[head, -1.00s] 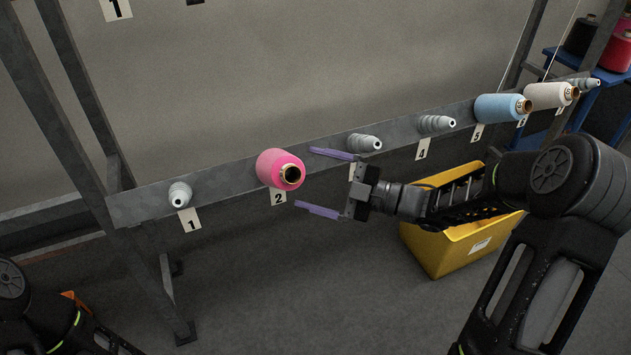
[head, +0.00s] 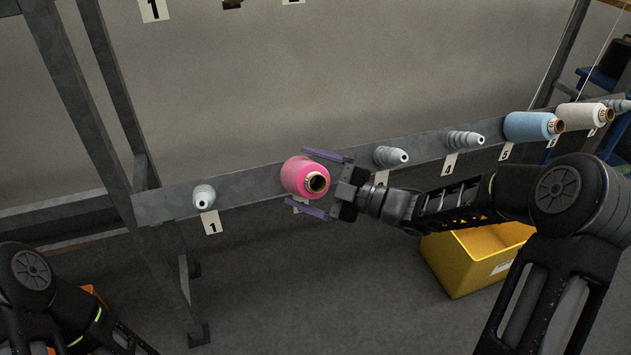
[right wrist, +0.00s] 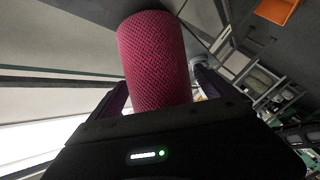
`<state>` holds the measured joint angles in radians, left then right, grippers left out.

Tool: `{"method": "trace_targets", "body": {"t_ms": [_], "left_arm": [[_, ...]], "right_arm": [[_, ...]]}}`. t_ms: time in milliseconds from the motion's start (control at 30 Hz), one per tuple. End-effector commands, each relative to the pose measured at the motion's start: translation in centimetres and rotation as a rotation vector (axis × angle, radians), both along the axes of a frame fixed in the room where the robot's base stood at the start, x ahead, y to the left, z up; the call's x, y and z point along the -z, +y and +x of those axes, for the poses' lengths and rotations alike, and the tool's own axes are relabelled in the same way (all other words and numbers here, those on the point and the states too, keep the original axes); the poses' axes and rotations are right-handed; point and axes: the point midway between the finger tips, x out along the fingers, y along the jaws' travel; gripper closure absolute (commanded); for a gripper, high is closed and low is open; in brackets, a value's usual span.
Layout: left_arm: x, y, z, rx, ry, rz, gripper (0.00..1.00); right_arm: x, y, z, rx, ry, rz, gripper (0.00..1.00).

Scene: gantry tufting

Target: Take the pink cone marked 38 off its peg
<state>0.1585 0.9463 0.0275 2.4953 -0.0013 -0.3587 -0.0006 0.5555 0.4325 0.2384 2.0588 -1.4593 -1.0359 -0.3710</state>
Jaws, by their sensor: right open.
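The pink cone (head: 303,177) sits on the peg at place 2 of the grey rail, its brown core end facing out. No number 38 can be read on it. My right gripper (head: 326,183) is open, with one purple finger above the cone's near end and the other below it. In the right wrist view the pink cone (right wrist: 155,62) stands upright between the two fingers. I cannot tell whether the fingers touch it. Of my left arm only dark links show at the lower left; its gripper is out of the picture.
The grey rail (head: 245,184) has bare pegs at place 1 (head: 204,198), place 3 (head: 391,157) and place 4 (head: 465,140). A blue cone (head: 528,126) and a white cone (head: 581,116) hang further right. A yellow bin (head: 470,262) stands on the floor below.

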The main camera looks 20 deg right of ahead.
Motion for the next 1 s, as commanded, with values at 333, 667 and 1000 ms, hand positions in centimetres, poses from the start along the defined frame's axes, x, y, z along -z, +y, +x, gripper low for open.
{"method": "trace_targets", "body": {"t_ms": [333,667,1000], "left_arm": [[-0.01,0.00,0.00,0.000,0.000,0.000,0.64],[-0.01,0.00,0.00,0.000,0.000,0.000,0.64],[-0.01,0.00,0.00,0.000,0.000,0.000,0.64]], "right_arm": [[-0.01,-0.03,0.00,0.000,0.000,0.000,0.18],[0.01,-0.03,-0.02,0.000,0.000,0.000,0.45],[0.03,-0.02,-0.04,-0.001,0.000,-0.001,0.73]]}}
